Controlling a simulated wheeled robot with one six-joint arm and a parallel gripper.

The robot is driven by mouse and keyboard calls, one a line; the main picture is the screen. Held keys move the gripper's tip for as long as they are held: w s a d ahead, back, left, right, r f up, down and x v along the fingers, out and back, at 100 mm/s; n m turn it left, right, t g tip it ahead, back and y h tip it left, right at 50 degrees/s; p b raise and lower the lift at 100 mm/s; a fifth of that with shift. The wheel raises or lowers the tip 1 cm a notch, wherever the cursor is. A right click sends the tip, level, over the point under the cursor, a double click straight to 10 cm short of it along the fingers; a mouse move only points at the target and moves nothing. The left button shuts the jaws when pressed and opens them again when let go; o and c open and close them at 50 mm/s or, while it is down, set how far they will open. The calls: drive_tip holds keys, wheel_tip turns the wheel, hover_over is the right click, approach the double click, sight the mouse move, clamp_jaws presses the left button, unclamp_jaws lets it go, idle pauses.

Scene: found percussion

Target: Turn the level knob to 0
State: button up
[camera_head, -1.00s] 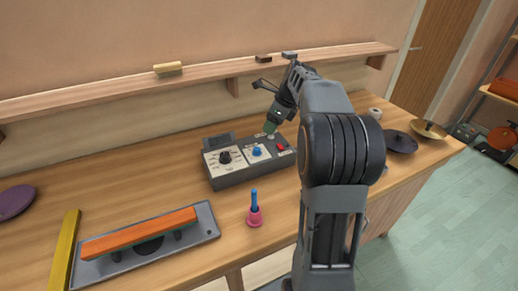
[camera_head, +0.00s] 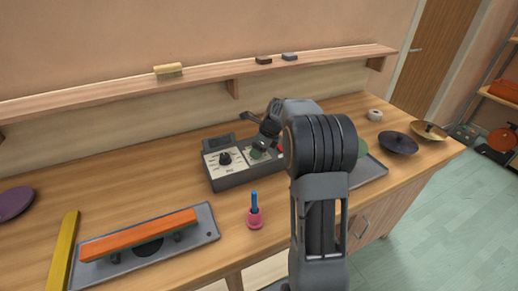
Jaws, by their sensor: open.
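A dark control box (camera_head: 240,178) stands on the wooden bench. Its left white panel carries a black knob (camera_head: 225,159) with scale marks around it; the lettering is too small to read. The middle panel, where a blue knob showed earlier, is now mostly behind my gripper. A bit of a red button (camera_head: 281,149) shows at the right. My gripper (camera_head: 257,152) is open, low over the middle panel, and seems to be around or just above the blue knob. I cannot tell whether it touches the knob. Which knob is the level knob is not readable.
A pink bell with a blue handle (camera_head: 254,212) stands in front of the box. An orange bar on a grey tray (camera_head: 211,222) lies at left, beside a yellow bar (camera_head: 62,250). A dark cymbal (camera_head: 398,143) and a brass one (camera_head: 430,131) lie at right.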

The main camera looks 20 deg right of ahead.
drive_tip(key=c, duration=0.9)
